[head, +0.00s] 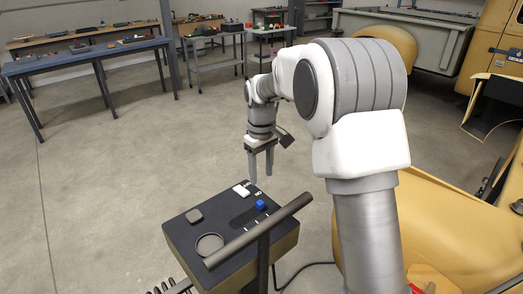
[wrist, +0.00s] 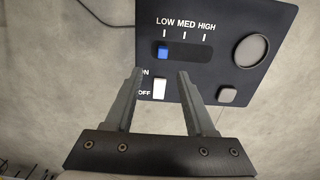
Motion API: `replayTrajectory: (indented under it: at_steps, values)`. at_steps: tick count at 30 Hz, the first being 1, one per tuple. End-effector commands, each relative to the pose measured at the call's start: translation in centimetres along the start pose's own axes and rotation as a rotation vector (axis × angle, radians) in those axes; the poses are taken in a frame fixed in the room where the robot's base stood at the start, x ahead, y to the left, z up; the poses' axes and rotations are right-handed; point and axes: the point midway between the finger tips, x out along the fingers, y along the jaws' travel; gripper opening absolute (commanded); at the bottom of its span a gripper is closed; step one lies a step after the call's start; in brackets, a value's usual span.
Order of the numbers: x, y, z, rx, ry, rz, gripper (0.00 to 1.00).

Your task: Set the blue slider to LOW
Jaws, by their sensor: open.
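The blue slider (wrist: 163,53) sits at the left end of its dark slot, under the LOW mark, in the wrist view. The slot runs right past MED to HIGH. In the head view the blue slider (head: 261,205) stands on the dark control panel (head: 190,235). My gripper (head: 262,178) is open, pointing down above the panel's far edge, apart from the slider. In the wrist view my gripper (wrist: 160,73) has its fingertips spread just below the slider, with nothing between them that I can see held.
A white ON/OFF switch (wrist: 159,89), a round dial (wrist: 251,50) and a square grey button (wrist: 227,95) share the panel. A grey bar (head: 285,213) crosses in front of the panel. Workbenches (head: 85,58) stand far back; the floor between is open.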

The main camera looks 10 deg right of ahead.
Motion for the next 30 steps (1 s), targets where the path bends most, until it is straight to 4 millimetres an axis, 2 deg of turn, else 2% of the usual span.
replayTrajectory:
  at_steps: [1,3,9,14,25,30]
  values:
    - [-1.5,0.1,-0.1,0.000,0.004,0.002,0.55]
    - [-3.0,0.1,-0.1,0.000,0.003,0.002,0.55]
    - [-6.0,0.1,0.0,0.001,0.002,0.001,0.55]
    - [-6.9,0.1,0.0,0.001,0.000,0.000,0.55]
    - [-7.1,0.0,0.2,0.004,0.002,0.002,0.55]
    - [-9.3,-0.4,2.2,0.044,0.036,0.021,0.55]
